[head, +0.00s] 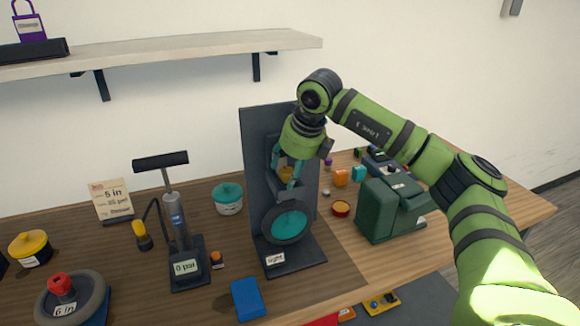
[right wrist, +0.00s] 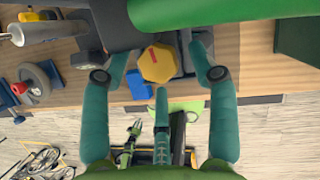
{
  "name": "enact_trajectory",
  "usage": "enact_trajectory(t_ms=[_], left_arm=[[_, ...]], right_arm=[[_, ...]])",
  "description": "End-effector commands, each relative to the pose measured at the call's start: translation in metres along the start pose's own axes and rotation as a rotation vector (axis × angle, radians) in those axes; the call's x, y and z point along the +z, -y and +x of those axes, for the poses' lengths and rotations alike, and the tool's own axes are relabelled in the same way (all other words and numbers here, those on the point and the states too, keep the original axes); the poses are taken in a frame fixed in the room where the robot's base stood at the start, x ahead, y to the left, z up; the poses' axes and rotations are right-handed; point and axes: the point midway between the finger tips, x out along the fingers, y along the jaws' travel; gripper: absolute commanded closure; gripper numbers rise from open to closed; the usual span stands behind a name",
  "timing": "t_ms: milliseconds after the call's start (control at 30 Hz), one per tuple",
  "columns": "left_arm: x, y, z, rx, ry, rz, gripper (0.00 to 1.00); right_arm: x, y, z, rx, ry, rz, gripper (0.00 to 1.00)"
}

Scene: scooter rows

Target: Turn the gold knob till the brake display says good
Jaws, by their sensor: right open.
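The gold knob (head: 287,174) sits on the front of a dark upright brake stand (head: 258,150), above a wheel with a teal centre (head: 289,222). In the right wrist view the knob (right wrist: 157,63) is faceted and has a red mark on its face. My right gripper (head: 285,165) is open, with one teal finger on each side of the knob. I cannot tell whether the fingers touch it. The small brake display (head: 274,258) on the stand's base appears to read "tight". My left gripper is not seen.
A pump (head: 178,230) reading "0 psi" stands left of the brake stand, with a blue block (head: 247,299) in front. A dark green box (head: 385,212) and a small red-rimmed dish (head: 341,209) are to the right. A shelf (head: 180,46) hangs behind.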

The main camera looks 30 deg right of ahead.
Motion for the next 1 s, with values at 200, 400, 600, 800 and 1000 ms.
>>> enact_trajectory(t_ms=[200,400,600,800,1000], left_arm=[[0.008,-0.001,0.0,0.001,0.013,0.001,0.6],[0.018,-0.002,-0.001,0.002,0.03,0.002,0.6],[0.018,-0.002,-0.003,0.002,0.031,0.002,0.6],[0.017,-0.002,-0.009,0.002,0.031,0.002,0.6],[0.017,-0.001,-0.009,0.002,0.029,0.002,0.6]], right_arm=[[0.0,0.0,0.0,0.0,-0.002,0.0,0.94],[-0.001,0.001,0.001,0.01,-0.006,-0.026,0.94],[-0.001,0.004,0.001,0.081,-0.008,-0.191,0.94],[0.0,0.005,0.001,0.143,-0.009,-0.343,0.94],[-0.001,0.005,0.002,0.161,-0.008,-0.389,0.94]])
